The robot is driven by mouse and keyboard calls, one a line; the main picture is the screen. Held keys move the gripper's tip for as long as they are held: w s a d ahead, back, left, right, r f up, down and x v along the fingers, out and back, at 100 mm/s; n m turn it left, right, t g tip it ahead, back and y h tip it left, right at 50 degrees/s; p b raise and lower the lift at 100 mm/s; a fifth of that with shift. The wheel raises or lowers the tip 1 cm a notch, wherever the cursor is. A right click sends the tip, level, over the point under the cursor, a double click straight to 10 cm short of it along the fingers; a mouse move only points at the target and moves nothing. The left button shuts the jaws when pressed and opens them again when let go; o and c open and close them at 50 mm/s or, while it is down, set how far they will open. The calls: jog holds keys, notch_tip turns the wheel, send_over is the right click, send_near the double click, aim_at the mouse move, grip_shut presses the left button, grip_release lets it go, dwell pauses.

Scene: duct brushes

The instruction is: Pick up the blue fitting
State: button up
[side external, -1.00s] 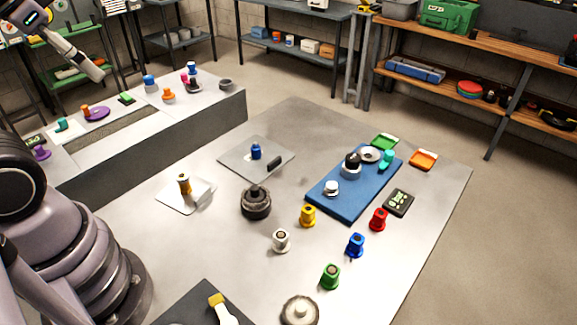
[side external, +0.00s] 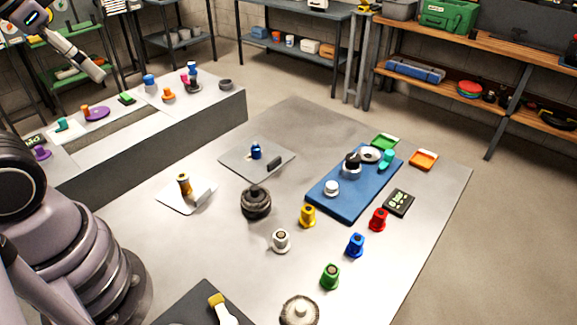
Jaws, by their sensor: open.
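A blue fitting (side external: 355,245), a short cylinder on a wider base, stands upright on the grey table. It is between a red fitting (side external: 378,219) and a green fitting (side external: 330,276). Another small blue piece (side external: 256,151) stands on a thin grey plate (side external: 232,164) farther back; the view is too coarse to tell its exact shape. Neither blue piece has anything gripping it. My gripper's fingers cannot be made out in this view.
A yellow fitting (side external: 308,216) and a white fitting (side external: 281,240) stand left of the blue one. A blue mat (side external: 337,207) holds several parts behind it. A dark round brush (side external: 256,202) and a pale brush (side external: 299,311) lie nearby. The table's right front is clear.

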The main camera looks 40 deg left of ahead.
jog(key=t, duration=0.7)
send_over(355, 241)
jog(key=s, duration=0.2)
notch_tip(355, 241, down, 31)
notch_tip(355, 241, down, 7)
jog(key=shift+w+f, duration=0.1)
jog(key=shift+w, duration=0.05)
jog(key=shift+x, duration=1.5)
